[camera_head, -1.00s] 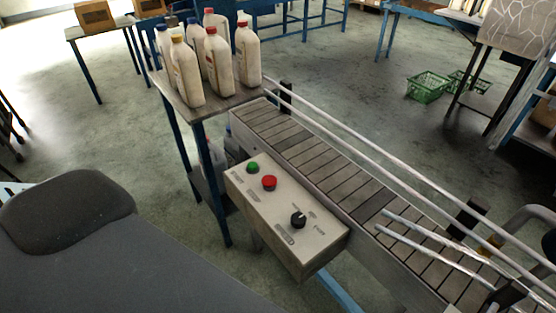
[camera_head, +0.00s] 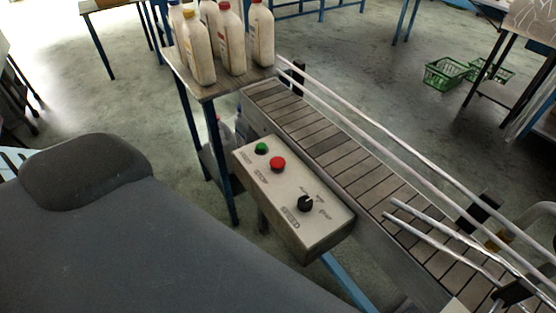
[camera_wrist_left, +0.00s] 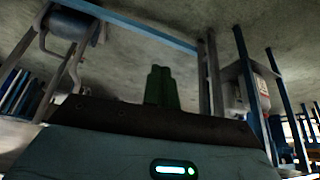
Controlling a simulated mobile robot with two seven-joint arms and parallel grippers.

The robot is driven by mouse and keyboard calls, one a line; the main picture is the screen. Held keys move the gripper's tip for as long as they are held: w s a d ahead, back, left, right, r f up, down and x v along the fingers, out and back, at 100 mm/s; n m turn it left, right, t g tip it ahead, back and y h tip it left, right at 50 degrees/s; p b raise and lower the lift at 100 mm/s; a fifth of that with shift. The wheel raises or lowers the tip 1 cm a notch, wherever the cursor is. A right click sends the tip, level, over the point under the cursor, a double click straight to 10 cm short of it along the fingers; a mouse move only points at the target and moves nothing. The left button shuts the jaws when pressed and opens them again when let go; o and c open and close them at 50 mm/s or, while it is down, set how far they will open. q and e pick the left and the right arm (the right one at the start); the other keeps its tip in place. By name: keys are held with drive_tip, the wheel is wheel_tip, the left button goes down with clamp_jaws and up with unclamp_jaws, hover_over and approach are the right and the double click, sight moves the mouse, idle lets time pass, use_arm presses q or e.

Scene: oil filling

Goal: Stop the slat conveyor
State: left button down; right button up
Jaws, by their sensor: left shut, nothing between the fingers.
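The slat conveyor (camera_head: 345,165) runs diagonally from the middle to the lower right of the head view. A beige control box (camera_head: 275,215) is fixed to its near side. The box has a green button (camera_head: 262,148), a red button (camera_head: 278,164) beside it, and a black knob (camera_head: 306,204) lower right. My left gripper (camera_wrist_left: 161,88) shows only in the left wrist view, with its fingers together and empty, apart from the box. My right gripper is not in view.
A small table (camera_head: 206,92) with several white bottles (camera_head: 231,40) stands at the conveyor's far end. Metal guide rails (camera_head: 385,150) run above the slats. Green baskets (camera_head: 446,74) lie on the floor at upper right. In the left wrist view, blue posts (camera_wrist_left: 278,80) stand at right.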

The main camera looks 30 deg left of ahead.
use_arm(q)
drive_tip(key=w+a+r+m+t+y, duration=0.1)
drive_tip(key=w+a+r+m+t, duration=0.2)
drive_tip(key=w+r, duration=0.45)
drive_tip(key=w+a+r+m+t+y, duration=0.1)
drive_tip(key=w+r+m+t, duration=0.1)
drive_tip(key=w+r+t, duration=0.5)
drive_tip(key=w+a+r+m+t+y, duration=0.1)
drive_tip(key=w+a+r+m, duration=0.2)
drive_tip(key=w+r, duration=0.5)
drive_tip(key=d+r+m+t+h, duration=0.45)
drive_tip(key=r+m, duration=0.25)
drive_tip(key=r, duration=0.4)
drive_tip(key=d+r+m+g+h, duration=0.2)
drive_tip(key=d+m+g+h, duration=0.4)
drive_tip(key=m, duration=0.7)
drive_tip(key=d+r+m+g+h, duration=0.1)
drive_tip(key=d+m+g+h, duration=0.5)
drive_tip(key=m, duration=0.7)
drive_tip(key=w+a+f+m+y, duration=0.2)
drive_tip(key=a+y, duration=0.4)
drive_tip(key=a, duration=0.3)
drive_tip(key=w+a+f+m+y, duration=0.2)
drive_tip(key=a+y, duration=0.4)
drive_tip(key=a, duration=0.3)
drive_tip(key=w+m, duration=0.1)
drive_tip(key=w, duration=0.1)
drive_tip(key=shift+w+f, duration=0.25)
drive_tip(key=shift+w, duration=0.15)
